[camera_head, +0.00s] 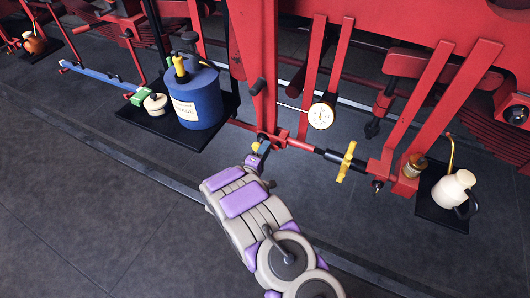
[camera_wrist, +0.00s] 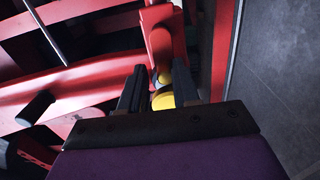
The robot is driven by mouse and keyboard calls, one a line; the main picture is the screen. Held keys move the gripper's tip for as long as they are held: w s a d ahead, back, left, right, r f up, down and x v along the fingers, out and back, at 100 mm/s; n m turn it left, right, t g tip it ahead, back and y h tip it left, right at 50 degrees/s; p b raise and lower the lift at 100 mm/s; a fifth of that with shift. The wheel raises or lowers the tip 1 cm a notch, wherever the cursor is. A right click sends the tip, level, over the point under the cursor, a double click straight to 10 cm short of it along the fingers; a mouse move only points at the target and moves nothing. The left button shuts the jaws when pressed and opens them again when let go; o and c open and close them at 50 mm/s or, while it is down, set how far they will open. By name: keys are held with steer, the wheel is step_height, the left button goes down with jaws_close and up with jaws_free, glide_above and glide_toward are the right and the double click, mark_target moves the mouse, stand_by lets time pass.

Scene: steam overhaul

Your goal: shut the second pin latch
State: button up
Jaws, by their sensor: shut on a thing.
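My gripper (camera_head: 258,150) is at the foot of a red upright bar (camera_head: 256,60), reaching in from the front. In the wrist view its two dark fingers (camera_wrist: 160,92) stand on either side of a yellow knob (camera_wrist: 162,100) and are shut on it. The knob sits at the end of a red bar (camera_wrist: 163,45). The fingers and the wrist body hide part of the knob. It appears to be part of a pin latch, but I cannot tell whether the latch is fully closed.
A blue drum (camera_head: 198,98) stands on a black tray to the left. A round gauge (camera_head: 321,115) and a yellow wing handle (camera_head: 346,162) are to the right. A cream oil can (camera_head: 454,188) stands at far right. The grey floor (camera_head: 90,200) in front is clear.

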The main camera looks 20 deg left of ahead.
steer(key=shift+w+a+r, duration=0.1)
steer(key=shift+a+r, duration=0.3)
steer(key=shift+r, duration=0.1)
steer(key=shift+c, duration=0.4)
steer(key=shift+o, duration=0.5)
steer(key=shift+r+p, duration=0.2)
steer(key=shift+p, duration=0.15)
steer(key=shift+o, duration=0.2)
steer(key=o, duration=0.5)
steer(key=shift+f, duration=0.2)
steer(key=shift+s+d+f+p, duration=0.1)
steer(key=shift+s+p, duration=0.2)
steer(key=shift+s, duration=0.9)
steer(key=shift+s+a+f+p, duration=0.1)
steer(key=shift+s+p, duration=0.15)
steer(key=shift+s, duration=0.95)
steer(key=shift+s+d+f+p, duration=0.1)
steer(key=shift+s+p, duration=0.2)
steer(key=shift+s, duration=0.9)
